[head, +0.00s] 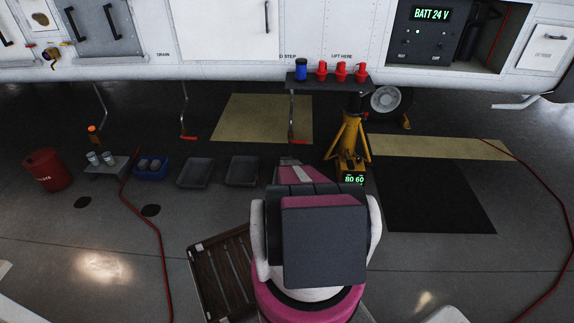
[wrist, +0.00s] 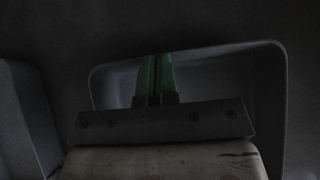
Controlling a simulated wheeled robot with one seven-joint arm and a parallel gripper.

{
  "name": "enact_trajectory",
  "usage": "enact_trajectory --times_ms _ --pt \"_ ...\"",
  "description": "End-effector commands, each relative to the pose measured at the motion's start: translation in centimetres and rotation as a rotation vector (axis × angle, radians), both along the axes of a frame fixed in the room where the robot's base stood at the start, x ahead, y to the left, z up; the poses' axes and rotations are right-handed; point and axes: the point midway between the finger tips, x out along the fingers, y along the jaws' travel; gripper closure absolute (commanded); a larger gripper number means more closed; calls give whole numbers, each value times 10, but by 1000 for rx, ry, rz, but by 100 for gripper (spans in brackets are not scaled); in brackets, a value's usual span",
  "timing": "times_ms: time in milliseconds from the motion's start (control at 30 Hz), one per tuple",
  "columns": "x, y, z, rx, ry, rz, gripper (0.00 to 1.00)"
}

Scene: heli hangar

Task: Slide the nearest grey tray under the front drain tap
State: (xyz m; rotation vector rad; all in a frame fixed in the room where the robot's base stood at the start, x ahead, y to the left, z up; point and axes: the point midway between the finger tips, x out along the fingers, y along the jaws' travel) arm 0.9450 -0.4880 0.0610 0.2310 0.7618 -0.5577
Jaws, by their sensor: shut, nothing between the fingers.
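Two shallow grey trays stand side by side on the floor in the head view, a left one (head: 194,173) and a right one (head: 242,171). My arm hides the floor just right of them, and my gripper is hidden there too. In the wrist view my gripper (wrist: 155,65) has its green fingers together, pointing into or over a grey tray (wrist: 282,100); I cannot tell if they touch it. Another tray (wrist: 28,120) shows at the left edge. A brass fitting (head: 51,55) sits on the white fuselage at the upper left; I cannot tell if it is the drain tap.
A blue bin (head: 152,168), a low grey stand (head: 106,166) with cans and a red bucket (head: 47,170) stand left of the trays. A yellow jack (head: 349,145) stands at right. A slatted wooden crate (head: 222,272) lies near my base. A red hose (head: 145,215) crosses the floor.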

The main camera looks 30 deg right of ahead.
Motion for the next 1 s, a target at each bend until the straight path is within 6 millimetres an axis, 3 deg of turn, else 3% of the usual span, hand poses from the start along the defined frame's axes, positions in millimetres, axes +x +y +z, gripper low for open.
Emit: enact_trajectory --times_ms 267,800,1000 --pt "-5 3 5 1 1 0 100" --pt "-57 38 68 0 0 0 100" --pt "-64 43 77 0 0 0 100"
